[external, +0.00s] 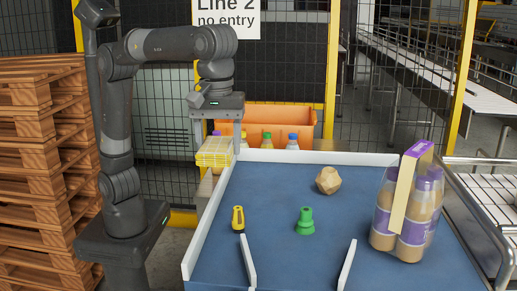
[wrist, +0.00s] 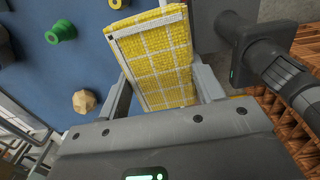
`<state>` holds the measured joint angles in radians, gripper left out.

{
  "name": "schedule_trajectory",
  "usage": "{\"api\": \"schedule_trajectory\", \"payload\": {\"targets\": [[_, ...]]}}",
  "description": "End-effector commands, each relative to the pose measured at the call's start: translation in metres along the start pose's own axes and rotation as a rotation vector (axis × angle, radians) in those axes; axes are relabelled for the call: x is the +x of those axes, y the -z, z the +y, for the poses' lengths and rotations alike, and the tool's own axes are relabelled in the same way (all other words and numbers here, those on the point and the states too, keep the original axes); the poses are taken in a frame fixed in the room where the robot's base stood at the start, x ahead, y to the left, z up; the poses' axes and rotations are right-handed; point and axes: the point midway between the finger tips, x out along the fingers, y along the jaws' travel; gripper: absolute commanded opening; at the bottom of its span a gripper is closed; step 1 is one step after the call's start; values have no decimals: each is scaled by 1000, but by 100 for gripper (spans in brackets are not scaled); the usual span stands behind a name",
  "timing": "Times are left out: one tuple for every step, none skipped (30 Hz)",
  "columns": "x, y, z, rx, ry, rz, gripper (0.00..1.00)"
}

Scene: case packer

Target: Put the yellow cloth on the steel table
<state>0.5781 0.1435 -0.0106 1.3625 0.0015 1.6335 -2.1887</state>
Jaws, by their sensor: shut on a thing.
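The yellow cloth (external: 214,157), folded with a pale grid pattern, is held in my gripper (external: 217,140) at the far left corner of the blue surface. In the wrist view the cloth (wrist: 155,62) lies between the two fingers of my gripper (wrist: 163,75), which are shut on it. In the external view the cloth appears beside or over the left white edge; whether it touches anything below is unclear.
An orange crate (external: 280,116) and bottles stand behind. Wooden pallets (external: 40,160) stand left.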

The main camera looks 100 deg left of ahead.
Motion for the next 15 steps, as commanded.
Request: {"api": "schedule_trajectory", "payload": {"targets": [[-6, 0, 0, 0, 0, 0, 39], [-9, 0, 1, 0, 0, 0, 39], [-14, 0, 1, 0, 0, 0, 39], [-18, 0, 0, 0, 1, 1, 39], [-22, 0, 0, 0, 0, 0, 39], [-20, 6, 8, -29, 2, 2, 39], [-20, 9, 13, -49, 2, 2, 39], [-20, 12, 17, -67, 2, 2, 39], [-20, 18, 23, -94, 2, 2, 39], [-20, 22, 28, -114, 2, 2, 39], [-20, 25, 33, -134, 2, 2, 39], [-20, 32, 40, -167, 2, 3, 39], [-20, 37, 46, -192, 2, 3, 39], [-21, 43, 52, -218, 1, 3, 39], [-20, 52, 62, -262, 2, 4, 39]]}}
